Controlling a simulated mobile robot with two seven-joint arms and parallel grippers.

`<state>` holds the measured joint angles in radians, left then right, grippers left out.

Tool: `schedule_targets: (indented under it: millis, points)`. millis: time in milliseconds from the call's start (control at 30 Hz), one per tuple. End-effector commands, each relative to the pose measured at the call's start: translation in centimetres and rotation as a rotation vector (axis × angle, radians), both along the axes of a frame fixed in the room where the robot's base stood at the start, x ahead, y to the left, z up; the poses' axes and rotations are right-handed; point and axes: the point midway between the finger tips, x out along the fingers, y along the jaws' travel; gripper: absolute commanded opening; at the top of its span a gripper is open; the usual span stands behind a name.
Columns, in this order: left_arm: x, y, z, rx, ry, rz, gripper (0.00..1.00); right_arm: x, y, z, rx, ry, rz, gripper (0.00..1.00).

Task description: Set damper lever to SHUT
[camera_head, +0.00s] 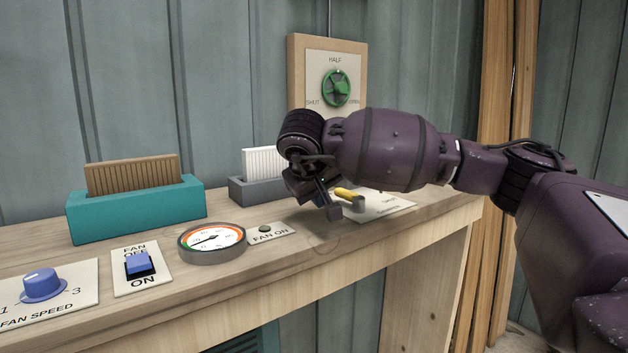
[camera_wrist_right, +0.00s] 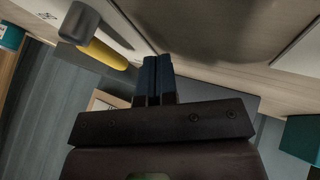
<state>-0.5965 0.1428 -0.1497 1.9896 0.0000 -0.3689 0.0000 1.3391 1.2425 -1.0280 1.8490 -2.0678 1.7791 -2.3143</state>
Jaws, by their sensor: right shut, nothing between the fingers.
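A lever with a yellow handle (camera_head: 347,194) and a grey end (camera_head: 354,204) lies on a pale labelled plate (camera_head: 388,207) at the bench's right part. The plate's small lettering is too blurred to read. The yellow handle (camera_wrist_right: 112,58) and grey end (camera_wrist_right: 80,22) also show in the right wrist view, left of my fingers. My right gripper (camera_head: 332,210) is shut and empty, just left of the lever in the head view. It also shows in the right wrist view (camera_wrist_right: 157,62). I cannot tell whether it touches the lever. My left gripper is out of view.
A green wheel (camera_head: 337,88) on a wall panel carries SHUT and HALF marks. A grey holder with a white filter (camera_head: 260,162) stands behind my gripper. A teal box (camera_head: 137,212), gauge (camera_head: 211,240), fan switch (camera_head: 140,264) and blue knob (camera_head: 42,284) are further left.

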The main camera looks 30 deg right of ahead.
Motion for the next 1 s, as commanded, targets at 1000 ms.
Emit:
schedule_targets:
  millis: [1000]
  points:
    - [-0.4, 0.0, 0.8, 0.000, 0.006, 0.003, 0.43, 0.8, -2.3, 0.3, 0.000, -0.001, 0.024, 0.00]
